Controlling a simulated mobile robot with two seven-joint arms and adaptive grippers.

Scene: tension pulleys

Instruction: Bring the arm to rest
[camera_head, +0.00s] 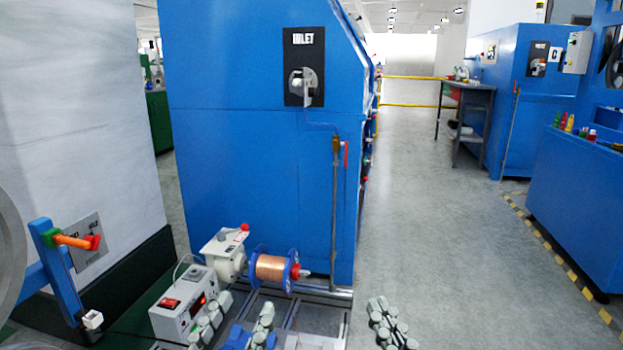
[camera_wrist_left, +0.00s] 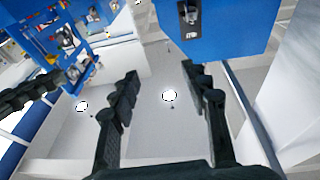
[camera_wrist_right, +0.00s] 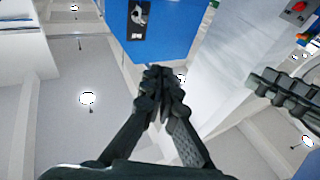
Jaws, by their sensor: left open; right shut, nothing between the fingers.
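My left gripper (camera_head: 243,306) is at the bottom of the head view, with its two fingers spread apart and nothing visible between them. In the left wrist view (camera_wrist_left: 160,72) its fingers are also clearly apart. My right gripper (camera_head: 380,304) is at the bottom, right of centre, over the grey floor. Its fingers are together and empty. In the right wrist view (camera_wrist_right: 158,72) the fingertips meet with nothing held. The two grippers are apart from each other. Most of both arms is out of the head view.
A copper wire spool (camera_head: 270,268) with blue flanges and a control box (camera_head: 183,303) with a red switch stand close beyond my left gripper. A blue cabinet (camera_head: 240,160) rises behind them. An orange-handled lever (camera_head: 75,241) is at left. The aisle floor (camera_head: 440,230) at right is clear.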

